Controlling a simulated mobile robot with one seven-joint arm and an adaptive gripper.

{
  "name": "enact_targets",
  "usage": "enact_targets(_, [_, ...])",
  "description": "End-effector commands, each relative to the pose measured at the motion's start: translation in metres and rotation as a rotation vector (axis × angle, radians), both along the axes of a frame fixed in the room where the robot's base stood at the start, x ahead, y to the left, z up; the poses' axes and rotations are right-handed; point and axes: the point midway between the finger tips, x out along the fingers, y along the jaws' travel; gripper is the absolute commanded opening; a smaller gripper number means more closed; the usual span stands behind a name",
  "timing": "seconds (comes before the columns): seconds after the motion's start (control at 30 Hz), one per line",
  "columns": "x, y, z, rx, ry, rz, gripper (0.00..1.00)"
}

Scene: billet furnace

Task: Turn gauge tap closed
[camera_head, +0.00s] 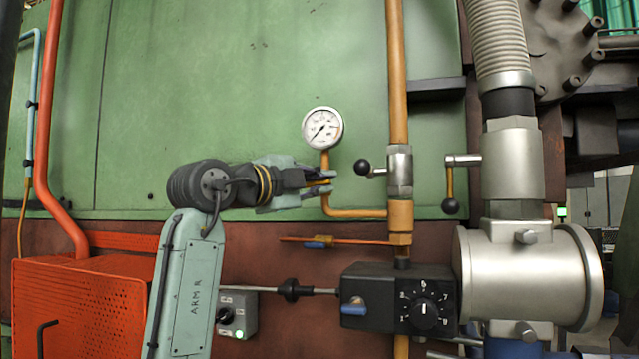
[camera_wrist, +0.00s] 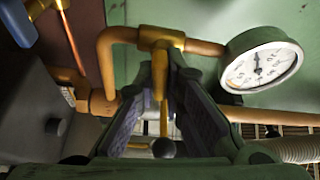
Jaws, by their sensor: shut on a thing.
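The round white pressure gauge (camera_head: 322,126) stands on a brass pipe on the green panel. It also shows at the right in the wrist view (camera_wrist: 262,66). My gripper (camera_head: 328,184) reaches in from the left at the pipe just below the gauge. In the head view the fingers hide most of the tap.
To the right stand a vertical brass pipe (camera_head: 397,70) and a black ball-ended lever (camera_head: 363,167). A copper pipe with a blue handle (camera_head: 320,241) runs below my gripper. A black dial box (camera_head: 400,298) is lower.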

Motion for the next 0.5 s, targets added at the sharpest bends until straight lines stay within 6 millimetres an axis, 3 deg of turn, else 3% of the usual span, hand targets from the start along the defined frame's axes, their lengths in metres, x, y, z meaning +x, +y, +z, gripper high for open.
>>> enact_targets(0.5, [-0.0002,-0.0006,-0.0014,0.193,-0.061,0.0,0.0])
